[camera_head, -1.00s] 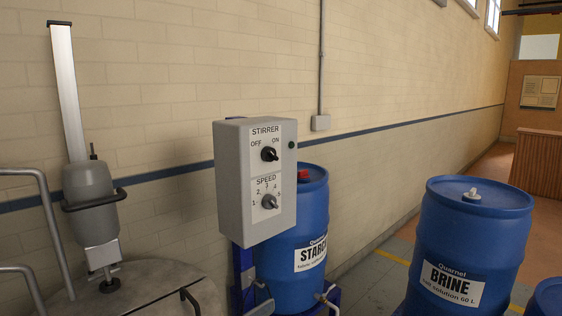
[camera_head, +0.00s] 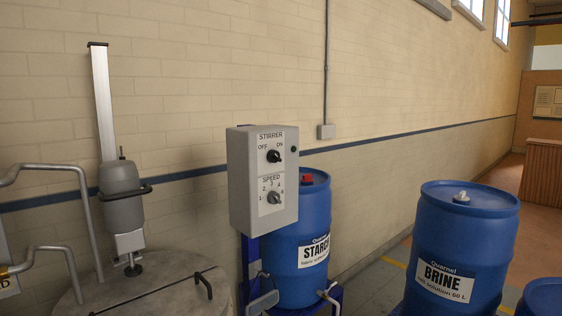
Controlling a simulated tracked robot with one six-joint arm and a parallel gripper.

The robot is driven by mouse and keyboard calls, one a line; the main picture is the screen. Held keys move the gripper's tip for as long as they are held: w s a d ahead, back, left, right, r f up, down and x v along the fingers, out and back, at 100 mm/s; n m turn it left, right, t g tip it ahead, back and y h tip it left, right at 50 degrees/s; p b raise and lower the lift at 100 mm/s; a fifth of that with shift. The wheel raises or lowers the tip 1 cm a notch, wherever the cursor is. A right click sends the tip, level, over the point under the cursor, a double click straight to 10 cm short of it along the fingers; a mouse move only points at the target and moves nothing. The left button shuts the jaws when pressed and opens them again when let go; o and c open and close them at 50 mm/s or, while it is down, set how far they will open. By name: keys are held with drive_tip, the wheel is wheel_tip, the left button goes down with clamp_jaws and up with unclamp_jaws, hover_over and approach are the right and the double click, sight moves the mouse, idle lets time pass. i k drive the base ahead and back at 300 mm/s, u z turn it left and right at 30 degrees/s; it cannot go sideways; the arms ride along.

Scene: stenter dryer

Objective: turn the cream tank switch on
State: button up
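A grey control box (camera_head: 240,180) stands on a blue post right of centre. Its upper panel reads STIRRER, with a black rotary switch (camera_head: 274,156) between the OFF and ON labels. I cannot tell clearly which label the switch points to. A grey SPEED knob (camera_head: 274,198) is below it, and a dark round spot (camera_head: 294,149) is at the panel's upper right. A round tank (camera_head: 150,290) with a pale lid and a stirrer motor (camera_head: 121,195) above it is at the lower left. No label on it reads cream. My gripper is not in view.
A blue STARCH drum (camera_head: 312,225) stands behind the box, close to the wall. A blue BRINE drum (camera_head: 455,240) is further right, with another blue drum (camera_head: 543,298) at the lower right edge. Bent metal pipes (camera_head: 60,167) are at the left.

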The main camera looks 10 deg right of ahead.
sight(272, 156)
drive_tip(key=u, duration=0.7)
drive_tip(key=i, duration=0.5)
drive_tip(key=u, duration=0.2)
